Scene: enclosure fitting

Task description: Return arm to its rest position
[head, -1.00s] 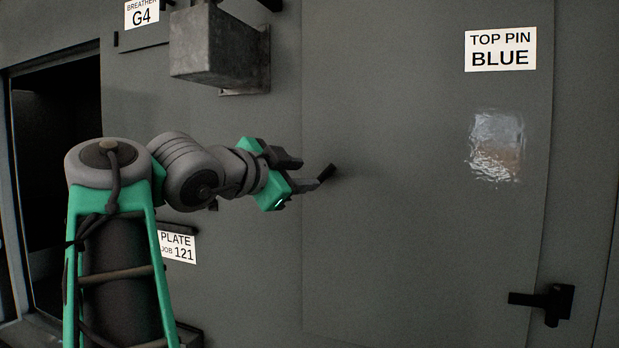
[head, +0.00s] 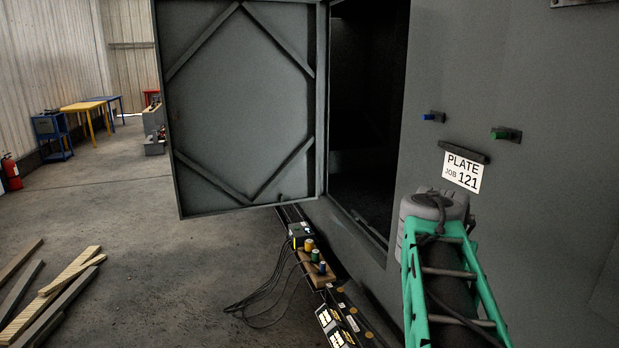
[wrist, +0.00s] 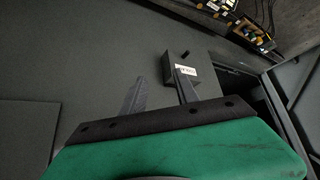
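The gripper holds nothing that I can see. A small dark box with a white label (wrist: 187,70) shows just beyond the right finger; I cannot tell whether they touch.
An enclosure door (head: 240,110) stands wide open left of a dark opening (head: 365,120). Blue and green pins (head: 433,117) stick out above a PLATE JOB 121 label (head: 462,171). Tools and cables (head: 300,245) lie below.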

